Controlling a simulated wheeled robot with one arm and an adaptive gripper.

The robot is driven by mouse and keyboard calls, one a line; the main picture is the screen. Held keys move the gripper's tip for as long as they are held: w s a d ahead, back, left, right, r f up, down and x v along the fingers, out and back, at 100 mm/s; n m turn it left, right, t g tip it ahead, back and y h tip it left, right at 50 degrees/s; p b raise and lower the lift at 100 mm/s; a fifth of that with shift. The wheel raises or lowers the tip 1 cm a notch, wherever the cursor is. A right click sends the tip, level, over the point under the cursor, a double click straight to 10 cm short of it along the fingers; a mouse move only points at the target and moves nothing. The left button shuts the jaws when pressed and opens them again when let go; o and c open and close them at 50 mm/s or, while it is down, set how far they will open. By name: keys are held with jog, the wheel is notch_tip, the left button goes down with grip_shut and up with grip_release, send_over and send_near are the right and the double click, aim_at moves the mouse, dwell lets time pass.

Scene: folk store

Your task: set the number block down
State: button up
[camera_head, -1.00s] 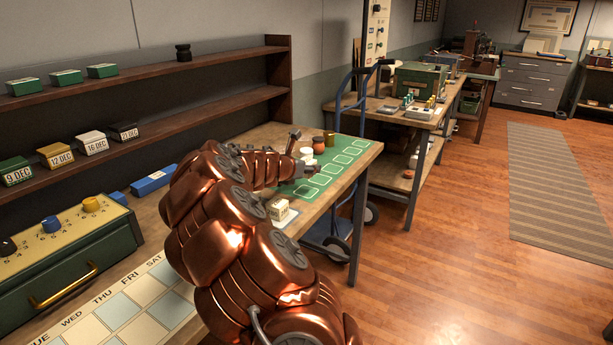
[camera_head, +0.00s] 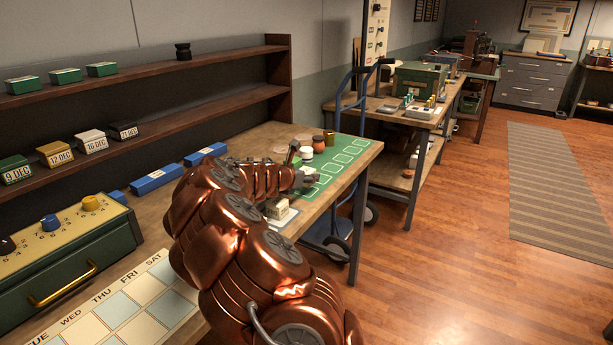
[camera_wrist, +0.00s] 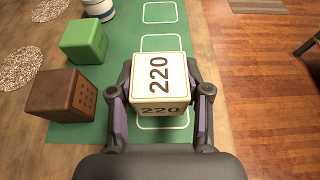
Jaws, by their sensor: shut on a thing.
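Left of the gripper in the wrist view are a brown block (camera_wrist: 61,95), a green block (camera_wrist: 84,41) and a white jar (camera_wrist: 98,8). More outlined squares ahead are empty. The table edge (camera_wrist: 213,70) is close on the right.

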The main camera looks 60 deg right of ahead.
jog(key=shift+f, duration=0.45)
jog(key=o, duration=1.1)
jog(key=shift+o, duration=0.2)
jog(key=shift+r, duration=0.1)
jog(key=shift+r, duration=0.25)
jog(key=v, duration=1.1)
jog(key=shift+r, duration=0.2)
jog(key=shift+s+a+r, duration=0.1)
jog(key=shift+a+r, duration=0.15)
jog(key=shift+a, duration=0.3)
